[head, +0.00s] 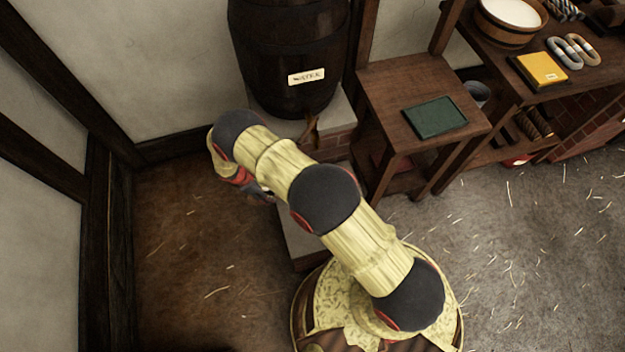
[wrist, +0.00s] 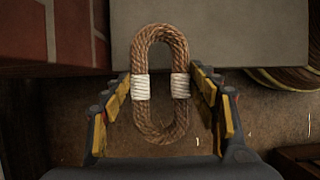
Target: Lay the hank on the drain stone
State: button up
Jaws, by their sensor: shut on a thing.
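The hank (wrist: 160,110) is a long oval loop of brown rope with two white bindings. My gripper (wrist: 160,88) is shut on it across the bindings, with one finger at each side. The drain stone (wrist: 205,35) is a flat pale grey slab; the far end of the hank overlaps it in the wrist view and the near end shows over the brown floor. I cannot tell whether the hank touches the stone. In the head view the drain stone (head: 299,238) is mostly covered by my arm, my gripper (head: 262,193) shows only in part, and the hank is hidden.
A dark barrel (head: 290,45) labelled water stands on a brick-sided base (head: 338,142) with a tap above my arm. A small wooden table (head: 385,85) holds a green book (head: 435,116). A workbench (head: 510,75) stands at right. The floor at left is clear.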

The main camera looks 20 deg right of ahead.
jog(key=d+b, duration=0.4)
jog(key=d, duration=1.3)
jog(key=shift+d, duration=0.35)
notch_tip(320, 180, down, 4)
jog(key=shift+r+b, duration=0.15)
jog(key=shift+b, duration=0.95)
jog(key=shift+r, duration=0.1)
jog(key=o, duration=1.2)
jog(key=shift+o, duration=0.6)
jog(key=p+v, duration=0.5)
jog(key=v, duration=0.7)
jog(key=shift+p, duration=0.3)
